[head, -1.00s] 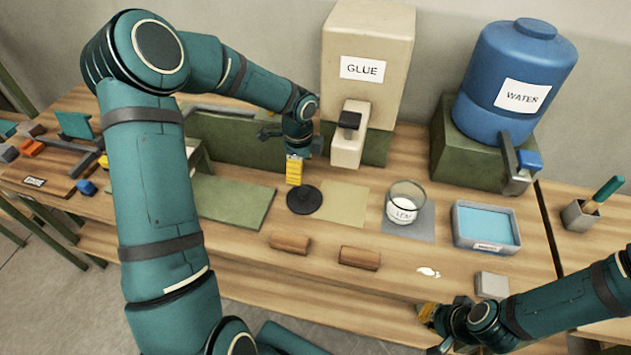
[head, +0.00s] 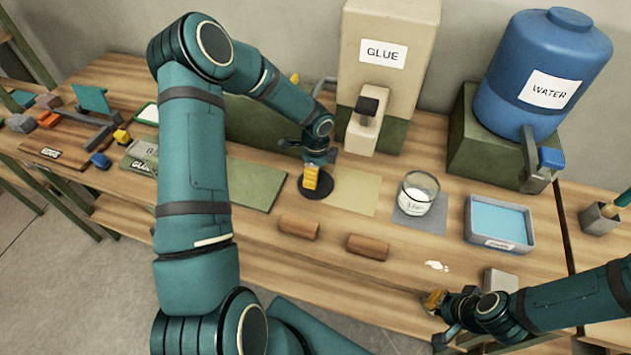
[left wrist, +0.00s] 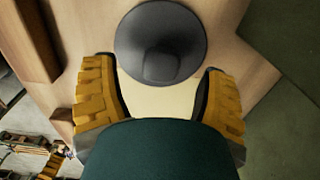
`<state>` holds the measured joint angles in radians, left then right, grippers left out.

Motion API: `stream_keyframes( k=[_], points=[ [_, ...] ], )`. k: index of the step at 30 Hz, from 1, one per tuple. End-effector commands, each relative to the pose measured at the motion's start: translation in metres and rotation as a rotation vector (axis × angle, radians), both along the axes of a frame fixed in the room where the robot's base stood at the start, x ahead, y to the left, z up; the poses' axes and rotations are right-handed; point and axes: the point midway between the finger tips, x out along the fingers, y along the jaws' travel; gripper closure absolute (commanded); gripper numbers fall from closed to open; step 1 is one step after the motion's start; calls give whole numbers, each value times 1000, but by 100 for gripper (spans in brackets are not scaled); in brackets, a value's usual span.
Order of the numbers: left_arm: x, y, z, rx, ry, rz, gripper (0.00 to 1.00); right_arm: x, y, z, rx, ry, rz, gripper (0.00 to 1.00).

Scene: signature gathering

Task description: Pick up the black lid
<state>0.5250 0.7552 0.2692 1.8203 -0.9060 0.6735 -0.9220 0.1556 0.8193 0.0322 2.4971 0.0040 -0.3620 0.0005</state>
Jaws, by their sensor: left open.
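The black lid (head: 329,181) is a round dark disc lying on the table, partly on the tan mat (head: 358,192). In the left wrist view the lid (left wrist: 188,27) shows a raised knob (left wrist: 161,67) at its middle. My left gripper (head: 311,183), with yellow ridged fingers, is just above the lid and hides part of it. In the left wrist view the two fingers (left wrist: 158,92) are apart, with the knob between and just beyond them. They do not visibly touch it. My right gripper (head: 432,301) is low at the table's front edge, away from the lid; its jaws are unclear.
The glue dispenser (head: 397,45) stands behind the lid and the water jug (head: 530,95) at back right. A glass jar (head: 418,194) and a blue-filled tray (head: 499,241) are to the right. Two wooden cylinders (head: 299,228) (head: 368,247) lie in front.

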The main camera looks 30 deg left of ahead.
Motion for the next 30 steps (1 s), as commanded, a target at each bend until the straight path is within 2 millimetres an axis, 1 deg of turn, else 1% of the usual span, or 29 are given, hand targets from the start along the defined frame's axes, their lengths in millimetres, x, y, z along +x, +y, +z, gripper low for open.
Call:
stream_keyframes(
  k=[1,3,6,9,16,17,18,20,21,22,30],
  points=[
    [-2,0,-9,-2,4,0,27,0,0,1,0,0,0,100],
    [-2,1,-20,-2,4,0,27,0,0,1,0,0,0,100],
    [-1,1,-30,0,2,0,27,0,0,1,0,0,0,100],
    [-1,1,-35,-1,0,1,27,0,0,1,0,0,0,100],
    [-1,1,-35,0,0,1,26,0,0,1,0,0,0,100],
    [-1,1,-35,0,0,1,36,0,0,1,0,0,0,100],
    [-1,1,-35,0,0,1,50,0,0,1,0,0,0,100],
    [-1,1,-35,0,0,1,71,0,0,1,0,0,0,100],
    [-1,1,-35,0,0,1,85,0,0,1,0,0,0,100],
    [-1,1,-35,0,0,1,92,0,0,1,0,0,0,100],
    [-1,1,-36,0,1,1,93,0,0,1,0,0,0,100]
  ],
)
